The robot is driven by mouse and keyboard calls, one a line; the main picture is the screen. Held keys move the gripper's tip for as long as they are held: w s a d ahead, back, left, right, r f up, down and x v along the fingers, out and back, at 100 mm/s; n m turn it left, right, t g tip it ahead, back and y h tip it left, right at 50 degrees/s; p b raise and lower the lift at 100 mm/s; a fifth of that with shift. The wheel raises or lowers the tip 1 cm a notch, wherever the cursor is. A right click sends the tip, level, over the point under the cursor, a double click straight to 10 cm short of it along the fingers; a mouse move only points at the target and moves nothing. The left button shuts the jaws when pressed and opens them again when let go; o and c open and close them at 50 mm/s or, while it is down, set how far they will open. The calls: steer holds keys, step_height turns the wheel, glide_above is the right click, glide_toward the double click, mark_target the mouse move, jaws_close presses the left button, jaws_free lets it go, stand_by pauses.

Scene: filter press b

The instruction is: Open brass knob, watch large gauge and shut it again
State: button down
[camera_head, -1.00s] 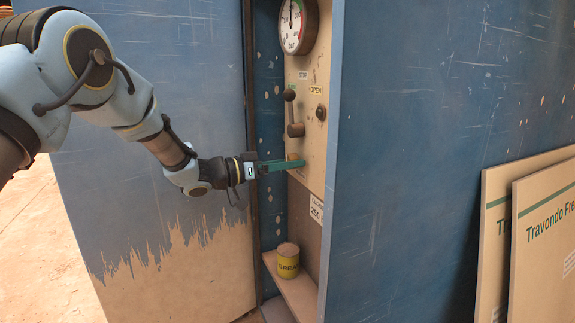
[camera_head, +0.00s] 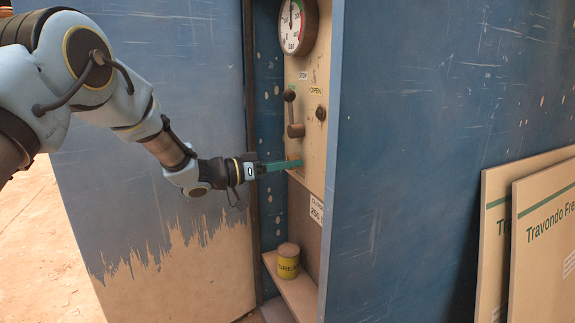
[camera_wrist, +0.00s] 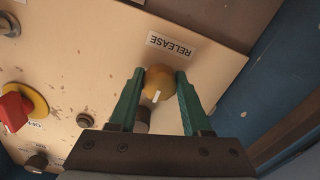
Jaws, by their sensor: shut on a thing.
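The brass knob (camera_wrist: 159,83) shows in the wrist view between the two green fingers of my gripper (camera_wrist: 160,88), below a "RELEASE" label, with a small white mark on its face. In the head view my gripper (camera_head: 283,165) reaches into the recess at the panel, and its fingers mostly hide the knob. My gripper is shut on the knob. The large gauge (camera_head: 293,25) is at the top of the panel, partly cut off by the picture edge. Its needle points about straight up.
A lever (camera_head: 293,115) sits above my gripper on the panel (camera_head: 312,150). A red knob on a yellow plate (camera_wrist: 20,108) is at left in the wrist view. A yellow grease tin (camera_head: 288,262) stands on the shelf below. A blue wall (camera_head: 400,160) bounds the recess at right.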

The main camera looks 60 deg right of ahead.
steer(key=n+b, duration=0.3)
steer(key=shift+f+n, duration=0.1)
steer(key=shift+n, duration=0.3)
steer(key=n, duration=0.4)
steer(key=shift+a+r+n+b, duration=0.1)
steer(key=shift+r+n+b, duration=0.1)
steer(key=shift+n+b, duration=0.15)
steer(key=n+p, duration=0.1)
steer(key=n, duration=0.4)
steer(key=shift+r, duration=0.15)
steer(key=shift+n+p, duration=0.9)
steer(key=shift+n, duration=0.65)
steer(key=shift+c, duration=1.8)
jaws_free()
steer(key=shift+s, duration=0.1)
